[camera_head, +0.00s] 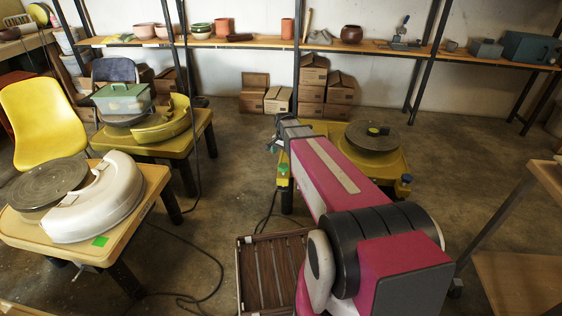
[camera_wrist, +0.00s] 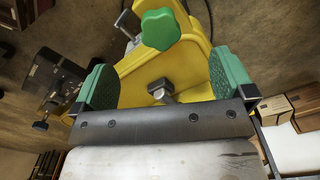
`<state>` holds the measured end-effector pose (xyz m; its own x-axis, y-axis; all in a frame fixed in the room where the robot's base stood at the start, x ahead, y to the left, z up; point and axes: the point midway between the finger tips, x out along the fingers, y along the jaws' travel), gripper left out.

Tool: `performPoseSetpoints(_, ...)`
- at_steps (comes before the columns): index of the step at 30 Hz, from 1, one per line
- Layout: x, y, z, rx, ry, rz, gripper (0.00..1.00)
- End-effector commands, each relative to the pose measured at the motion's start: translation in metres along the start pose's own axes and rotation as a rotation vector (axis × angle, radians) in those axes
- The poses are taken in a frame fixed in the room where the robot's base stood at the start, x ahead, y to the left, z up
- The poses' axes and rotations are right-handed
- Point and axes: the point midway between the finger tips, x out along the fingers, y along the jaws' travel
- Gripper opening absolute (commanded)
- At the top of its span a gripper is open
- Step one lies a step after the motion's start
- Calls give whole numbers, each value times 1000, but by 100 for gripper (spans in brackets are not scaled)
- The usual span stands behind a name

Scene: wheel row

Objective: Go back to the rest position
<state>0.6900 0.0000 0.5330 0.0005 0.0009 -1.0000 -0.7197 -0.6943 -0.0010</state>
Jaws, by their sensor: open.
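My arm reaches forward across the head view, with its magenta link in front of the yellow potter's wheel on the right (camera_head: 395,163). My gripper (camera_head: 274,142) shows only in part at the far end of the arm, by the left side of that wheel. In the wrist view my gripper (camera_wrist: 163,82) is open, its two green pads wide apart with nothing held between them. A yellow body with a green lobed knob (camera_wrist: 161,30) shows beyond and between the pads. I cannot tell whether the pads touch it.
A slatted wooden piece (camera_head: 270,268) lies low beside my arm. A wheel with a white splash pan (camera_head: 98,205) and a yellow wheel bearing a green box (camera_head: 123,98) stand left, near a yellow chair (camera_head: 40,120). A wooden table (camera_head: 520,280) is at right. Cables cross the floor.

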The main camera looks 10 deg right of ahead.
Motion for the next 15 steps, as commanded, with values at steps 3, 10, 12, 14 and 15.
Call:
performPoseSetpoints(3,0,0,0,0,0,0,100)
performPoseSetpoints(10,-11,42,41,-171,1,0,100)
performPoseSetpoints(12,-17,68,66,-290,1,-1,100)
performPoseSetpoints(14,-23,89,86,-398,2,-1,100)
performPoseSetpoints(15,-26,102,98,-467,2,-1,100)
